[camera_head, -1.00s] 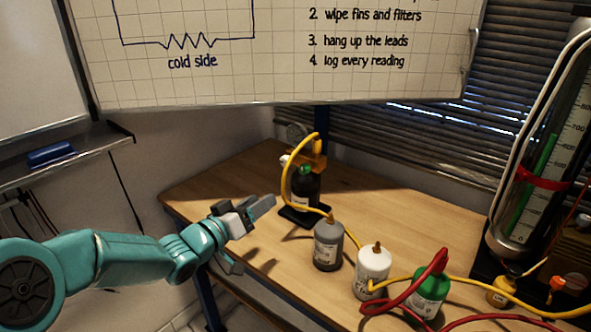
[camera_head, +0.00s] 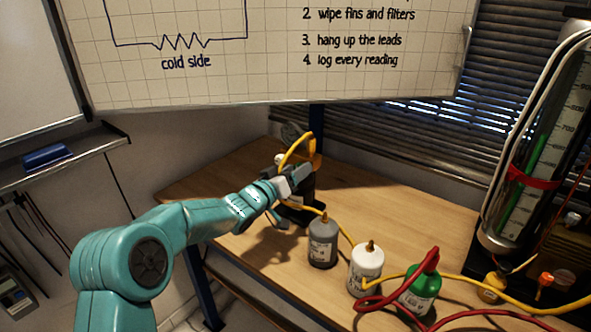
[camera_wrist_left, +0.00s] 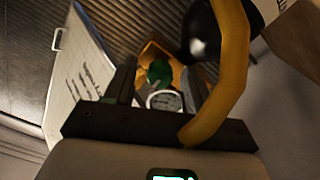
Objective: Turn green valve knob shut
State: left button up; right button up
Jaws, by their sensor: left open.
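The green valve knob (camera_wrist_left: 159,72) shows in the left wrist view, in front of an orange-yellow bracket (camera_wrist_left: 146,54) and above a round white gauge face (camera_wrist_left: 165,101). My left gripper (camera_wrist_left: 161,82) is open, and the knob appears between its dark fingers. I see no contact, and the remaining gap in depth is hard to judge. In the head view my left gripper (camera_head: 292,192) is at the dark bottle under the yellow fitting (camera_head: 314,152) and hides the knob. My right gripper is in neither view.
A yellow hose (camera_wrist_left: 231,70) loops close along the right finger. On the wooden table (camera_head: 262,262) stand a grey bottle (camera_head: 323,245), a white bottle (camera_head: 366,270) and a green bottle (camera_head: 420,294). A tall glass column (camera_head: 530,170) stands at right.

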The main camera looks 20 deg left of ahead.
pick_arm(q)
jog(key=shift+w, duration=0.15)
grip_shut()
jog(key=shift+m+b, duration=5.05)
jog(key=shift+m, duration=3.85)
jog(key=shift+r, duration=0.1)
